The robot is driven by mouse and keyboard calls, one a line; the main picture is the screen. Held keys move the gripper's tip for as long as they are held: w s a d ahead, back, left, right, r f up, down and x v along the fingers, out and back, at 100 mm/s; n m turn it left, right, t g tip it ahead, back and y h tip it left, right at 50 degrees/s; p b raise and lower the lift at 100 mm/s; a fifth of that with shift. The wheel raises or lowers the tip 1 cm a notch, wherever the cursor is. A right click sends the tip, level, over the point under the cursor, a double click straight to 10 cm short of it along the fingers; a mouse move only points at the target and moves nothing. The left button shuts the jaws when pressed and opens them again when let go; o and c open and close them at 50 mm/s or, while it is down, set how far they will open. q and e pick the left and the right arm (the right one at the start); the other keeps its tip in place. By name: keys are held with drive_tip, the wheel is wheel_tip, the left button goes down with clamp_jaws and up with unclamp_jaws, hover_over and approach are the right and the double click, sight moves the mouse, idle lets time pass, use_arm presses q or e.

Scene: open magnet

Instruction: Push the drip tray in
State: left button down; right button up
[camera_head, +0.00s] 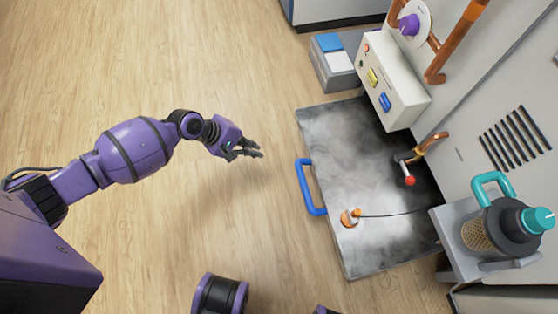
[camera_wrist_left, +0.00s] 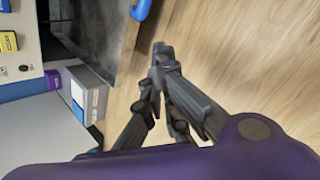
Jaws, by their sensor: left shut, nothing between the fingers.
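The drip tray (camera_head: 350,130) is a wide, flat grey tray with a mottled, smoky surface. It sticks out from the pale cabinet on the right over the wooden floor. Its blue bar handle (camera_head: 308,187) is on the left edge, facing my left arm. In the left wrist view, part of the tray (camera_wrist_left: 92,30) and the end of the handle (camera_wrist_left: 141,8) show at the top. My left gripper (camera_head: 260,150) is shut and empty, left of the handle and apart from it. It also shows in the left wrist view (camera_wrist_left: 160,55). My right gripper is not in view.
A control box (camera_head: 389,80) overhangs the tray's far side. A grey box (camera_head: 335,65) stands beyond it. A teal-handled jug (camera_head: 490,225) stands at right. Floor left is clear.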

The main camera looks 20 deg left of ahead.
use_arm(q)
drive_tip(key=w+d+f+n+g+h+b, duration=0.1)
drive_tip(key=d+f+n+b, duration=0.5)
drive_tip(key=d+f+n, duration=0.2)
drive_tip(key=shift+w+d+f+n+b, duration=0.2)
drive_tip(key=shift+d+f+n+b, duration=0.15)
drive_tip(key=shift+f+n, duration=0.35)
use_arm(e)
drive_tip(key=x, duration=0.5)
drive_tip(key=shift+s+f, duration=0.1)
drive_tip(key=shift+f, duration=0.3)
use_arm(q)
drive_tip(key=shift+r, duration=0.1)
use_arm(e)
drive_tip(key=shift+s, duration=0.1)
